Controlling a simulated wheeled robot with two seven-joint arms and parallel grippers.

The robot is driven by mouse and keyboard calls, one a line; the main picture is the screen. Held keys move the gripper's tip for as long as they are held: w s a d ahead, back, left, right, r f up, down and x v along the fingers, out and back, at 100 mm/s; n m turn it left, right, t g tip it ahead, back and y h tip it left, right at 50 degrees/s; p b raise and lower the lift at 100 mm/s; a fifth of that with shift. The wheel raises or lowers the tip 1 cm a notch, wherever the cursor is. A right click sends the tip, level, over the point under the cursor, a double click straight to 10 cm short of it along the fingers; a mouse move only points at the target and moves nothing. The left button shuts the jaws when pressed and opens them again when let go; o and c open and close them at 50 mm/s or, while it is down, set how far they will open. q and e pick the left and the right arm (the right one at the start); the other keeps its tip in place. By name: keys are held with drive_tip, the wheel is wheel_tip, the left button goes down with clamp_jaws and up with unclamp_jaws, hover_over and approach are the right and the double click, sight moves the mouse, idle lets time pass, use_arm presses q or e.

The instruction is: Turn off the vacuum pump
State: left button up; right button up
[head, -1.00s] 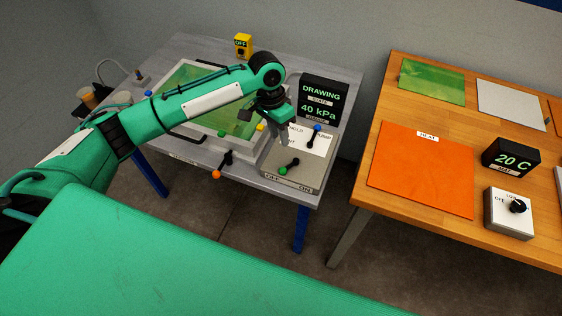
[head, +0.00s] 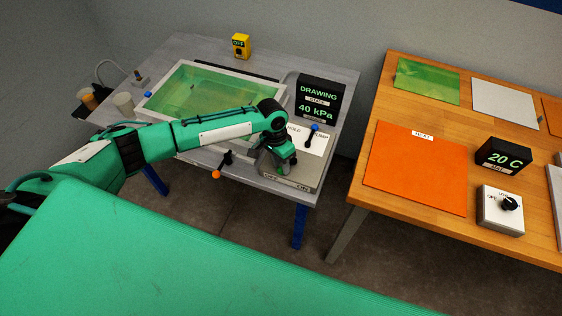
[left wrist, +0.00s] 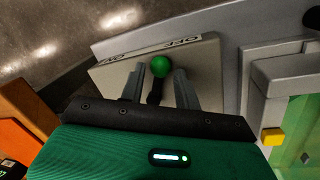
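The pump box (head: 300,180) is a grey box at the right front of the grey bench, with OFF and ON on its front edge. Its black lever with a green ball (left wrist: 162,65) stands between my left gripper's fingers (left wrist: 160,88) in the left wrist view, the ball closer to OFF than to ON. Gaps show beside the lever, so the fingers look open around it. In the head view my left gripper (head: 284,160) is low over the box and hides most of this lever. The display (head: 318,100) reads DRAWING, 40 kPa. My right gripper is out of view.
An orange-knobbed valve (head: 217,174) is on the bench front. The framed green bath (head: 225,72) lies left. A wooden table (head: 440,230) with an orange heat mat (head: 410,180) is on the right.

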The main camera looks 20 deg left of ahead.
use_arm(q)
drive_tip(key=shift+f, duration=0.2)
drive_tip(key=c, duration=0.7)
drive_tip(key=shift+w+r+m+p, duration=0.1)
drive_tip(key=shift+m+p, duration=0.2)
drive_tip(key=shift+p, duration=0.1)
drive_tip(key=shift+w+a+m, duration=0.15)
drive_tip(key=shift+a+m, duration=0.1)
drive_tip(key=shift+m, duration=0.25)
drive_tip(key=o, duration=0.7)
